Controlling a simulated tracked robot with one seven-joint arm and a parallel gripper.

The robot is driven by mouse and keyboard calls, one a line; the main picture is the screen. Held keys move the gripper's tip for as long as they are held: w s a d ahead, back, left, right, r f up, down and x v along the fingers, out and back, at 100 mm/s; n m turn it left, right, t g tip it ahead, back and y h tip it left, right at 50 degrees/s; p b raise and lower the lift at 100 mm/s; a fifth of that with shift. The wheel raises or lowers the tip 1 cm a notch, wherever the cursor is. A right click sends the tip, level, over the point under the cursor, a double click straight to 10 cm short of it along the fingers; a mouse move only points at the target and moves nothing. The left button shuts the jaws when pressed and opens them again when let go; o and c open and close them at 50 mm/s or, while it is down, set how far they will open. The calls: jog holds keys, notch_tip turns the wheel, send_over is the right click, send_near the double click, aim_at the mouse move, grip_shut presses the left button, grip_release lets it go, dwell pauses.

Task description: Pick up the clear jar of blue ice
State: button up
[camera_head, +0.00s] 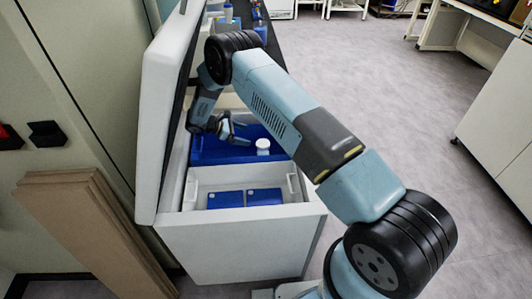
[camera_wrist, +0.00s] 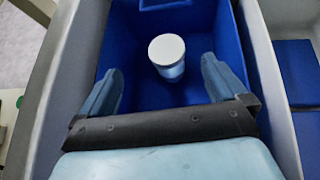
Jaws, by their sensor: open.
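The jar (camera_head: 263,147) has a white lid and stands upright in the blue bin of the open chest. In the wrist view the jar (camera_wrist: 167,54) shows its round white lid and a pale blue body below it. My gripper (camera_head: 240,132) reaches into the chest to the left of the jar in the head view. In the wrist view my gripper (camera_wrist: 163,82) is open, its two blue fingers spread on either side below the jar. The jar lies beyond the fingertips, between their lines, and nothing is held.
The blue bin (camera_wrist: 226,30) has walls close around the jar. A white compartment (camera_head: 225,177) with blue packs (camera_head: 243,198) lies in front of it. The raised white lid (camera_head: 160,110) stands close on the left of my arm. Brown boards (camera_head: 95,235) lean at the left.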

aim_at(263, 149)
jog(key=shift+n+t+h, duration=0.3)
jog(key=shift+n, duration=0.2)
jog(key=d+f, duration=0.1)
jog(key=f, duration=0.1)
jog(key=d+f, duration=0.2)
jog(key=f, duration=0.1)
jog(key=d+f, duration=0.1)
jog(key=f, duration=0.2)
jog(key=shift+w+d+f, duration=0.1)
jog(key=shift+d, duration=0.05)
jog(key=shift+f+x, duration=0.2)
jog(key=shift+x, duration=2.7)
jog(key=shift+c, duration=0.2)
jog(key=c, duration=1.2)
jog(key=shift+r, duration=0.15)
